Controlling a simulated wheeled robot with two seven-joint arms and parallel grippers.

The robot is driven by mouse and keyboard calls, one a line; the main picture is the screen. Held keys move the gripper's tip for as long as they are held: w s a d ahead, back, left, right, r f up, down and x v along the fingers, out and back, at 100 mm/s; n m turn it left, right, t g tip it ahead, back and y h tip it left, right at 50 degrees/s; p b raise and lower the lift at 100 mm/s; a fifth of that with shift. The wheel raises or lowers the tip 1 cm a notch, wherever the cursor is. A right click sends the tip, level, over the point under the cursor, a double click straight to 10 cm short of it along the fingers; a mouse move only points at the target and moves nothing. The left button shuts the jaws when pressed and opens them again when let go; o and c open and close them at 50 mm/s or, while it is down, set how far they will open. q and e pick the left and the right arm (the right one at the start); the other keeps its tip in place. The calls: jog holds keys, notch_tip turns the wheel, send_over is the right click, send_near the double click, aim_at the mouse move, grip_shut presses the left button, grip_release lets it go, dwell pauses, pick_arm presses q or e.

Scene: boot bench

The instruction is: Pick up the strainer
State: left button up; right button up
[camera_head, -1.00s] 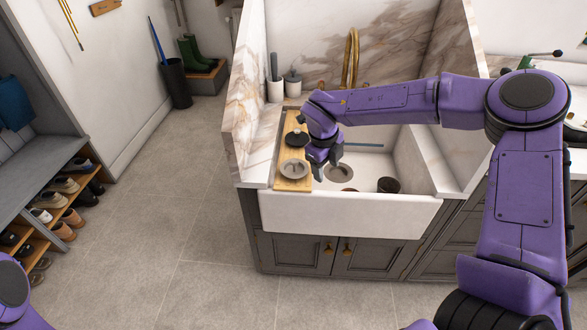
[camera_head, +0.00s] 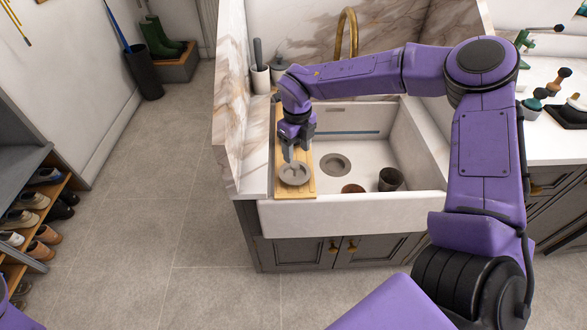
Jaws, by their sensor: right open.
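The strainer, a small round grey disc (camera_head: 295,174), lies on the near end of a wooden board (camera_head: 308,190) along the left side of the white sink. My right gripper (camera_head: 295,154) points down just above and behind the strainer. It is open and holds nothing; whether its fingertips touch the strainer I cannot tell. My left gripper is out of view.
The white sink (camera_head: 350,215) holds a dark cup (camera_head: 390,179), a brown round item (camera_head: 353,188) and a round drain (camera_head: 335,165). A marble side panel (camera_head: 232,100) rises left of the board. A brass tap (camera_head: 346,35) stands behind.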

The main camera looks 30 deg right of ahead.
aim_at(295, 164)
jog(key=shift+s+f, duration=0.1)
jog(key=shift+f, duration=0.3)
jog(key=f, duration=0.1)
jog(key=f+p, duration=0.1)
jog(key=f, duration=0.2)
jog(key=shift+a+f, duration=0.25)
jog(key=shift+a, duration=0.15)
jog(key=shift+f+p, duration=0.3)
jog(key=shift+f, duration=0.2)
grip_shut()
